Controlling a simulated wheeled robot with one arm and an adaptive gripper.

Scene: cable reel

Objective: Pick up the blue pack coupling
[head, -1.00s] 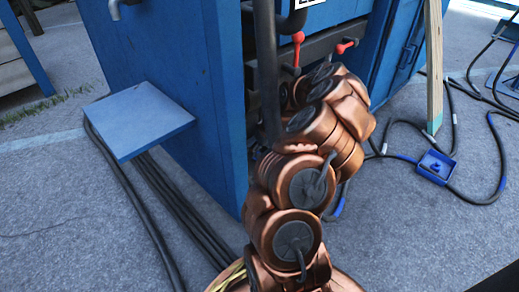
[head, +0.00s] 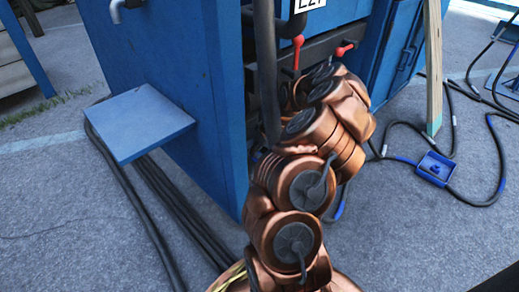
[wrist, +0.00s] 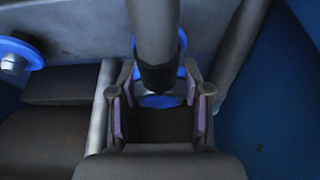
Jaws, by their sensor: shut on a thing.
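The blue coupling (wrist: 160,101) sits at the lower end of a thick grey pipe or hose with a dark collar, in the wrist view. It shows as a blue ring with a paler middle. My gripper (wrist: 160,112) has one finger on each side of it and is shut on it. The exact contact is partly hidden by the fingers. In the head view my copper-coloured arm reaches towards the blue cabinet and hides the gripper and coupling.
The blue cabinet (head: 170,60) has a side shelf (head: 140,121) and red-knobbed levers (head: 298,42). Black hoses (head: 165,195) run along the floor at its left. A wooden post (head: 433,70) and a small blue tray (head: 436,168) stand at the right. A second blue fitting (wrist: 18,55) shows in the wrist view.

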